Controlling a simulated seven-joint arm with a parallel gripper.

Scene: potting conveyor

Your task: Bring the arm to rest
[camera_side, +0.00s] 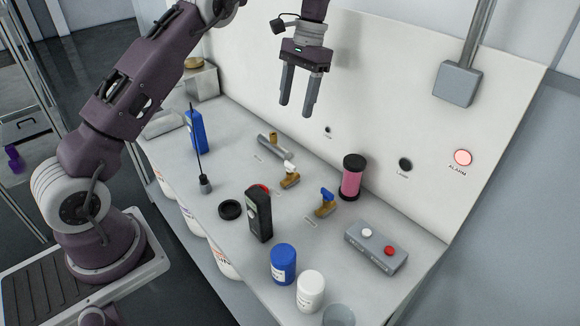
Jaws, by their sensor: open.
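My gripper (296,104) hangs in the air above the back part of the bench, in front of the pale back panel. Its two fingers point down and are apart, with nothing between them. It touches nothing on the bench.
The bench (225,275) holds a blue handheld device (196,133), a black one (258,214), brass valves (290,180), a pink cylinder (351,178), blue (284,264) and white (311,291) jars, and a grey button box (376,249). A round alarm lamp (463,157) glows pinkish on the panel.

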